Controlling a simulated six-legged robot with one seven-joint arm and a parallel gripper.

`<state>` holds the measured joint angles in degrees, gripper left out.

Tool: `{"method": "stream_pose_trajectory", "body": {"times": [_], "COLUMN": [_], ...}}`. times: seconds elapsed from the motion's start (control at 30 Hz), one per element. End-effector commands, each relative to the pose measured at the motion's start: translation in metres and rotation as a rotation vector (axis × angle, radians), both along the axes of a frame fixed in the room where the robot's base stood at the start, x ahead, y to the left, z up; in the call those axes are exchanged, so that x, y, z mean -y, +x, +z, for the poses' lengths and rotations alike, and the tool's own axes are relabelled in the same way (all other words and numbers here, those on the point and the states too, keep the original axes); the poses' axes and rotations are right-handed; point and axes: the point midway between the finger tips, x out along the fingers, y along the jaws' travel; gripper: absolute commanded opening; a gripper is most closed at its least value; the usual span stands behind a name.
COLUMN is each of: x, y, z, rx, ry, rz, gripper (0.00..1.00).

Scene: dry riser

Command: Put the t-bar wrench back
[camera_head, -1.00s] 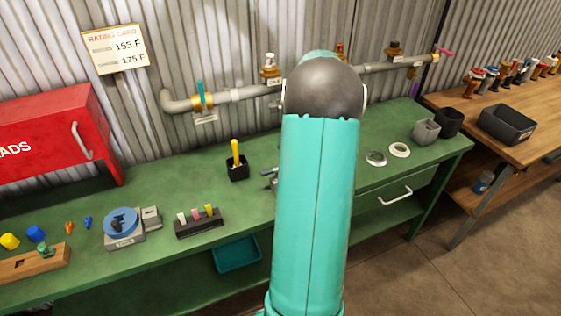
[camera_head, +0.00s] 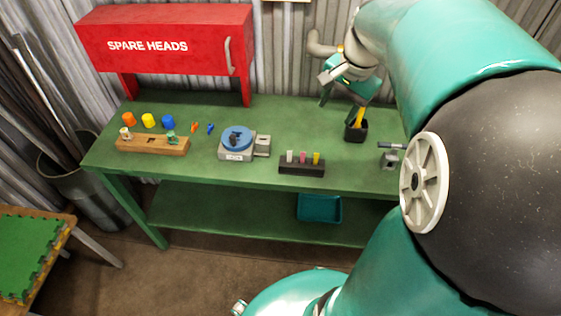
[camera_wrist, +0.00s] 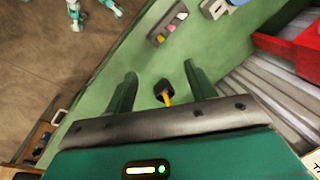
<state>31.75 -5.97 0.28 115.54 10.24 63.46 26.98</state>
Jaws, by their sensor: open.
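A yellow-handled tool (camera_head: 360,117) stands in a small black cup (camera_head: 355,133) on the green bench; I cannot tell whether it is the t-bar wrench. My gripper (camera_head: 342,103) is open and empty above and just left of the cup. In the wrist view, the yellow handle (camera_wrist: 167,98) and black cup (camera_wrist: 165,86) show between the spread fingers of my gripper (camera_wrist: 159,70), beyond them. A grey fixture (camera_head: 389,160) with a dark bar across its top stands right of the cup, partly beside my arm. No other clear t-bar shape shows.
The green bench (camera_head: 205,175) holds a black rack (camera_head: 301,168) with coloured pegs, a blue round fixture (camera_head: 237,139) and a wooden block (camera_head: 150,144). A red cabinet (camera_head: 170,45) stands behind. A teal bin (camera_head: 320,207) sits below. My arm hides the right side.

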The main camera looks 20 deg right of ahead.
Motion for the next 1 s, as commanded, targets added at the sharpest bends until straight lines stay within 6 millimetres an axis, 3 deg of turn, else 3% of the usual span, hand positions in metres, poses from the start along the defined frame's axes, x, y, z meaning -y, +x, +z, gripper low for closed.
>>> {"method": "stream_pose_trajectory", "body": {"times": [0.03,0.1,0.3,0.4,0.6,1.0], "x": [-0.027,-0.058,-0.133,-0.161,-0.187,-0.189], "y": [-0.006,-0.016,-0.056,-0.077,-0.102,-0.104], "z": [0.008,0.014,0.019,0.016,0.008,0.007], "rx": [0.028,0.062,0.171,0.227,0.299,0.306], "ry": [-0.041,-0.096,-0.254,-0.327,-0.418,-0.429], "rz": [0.097,0.232,0.615,0.788,0.996,1.019], "gripper": [0.55,0.55,0.55,0.55,0.55,0.55]}}
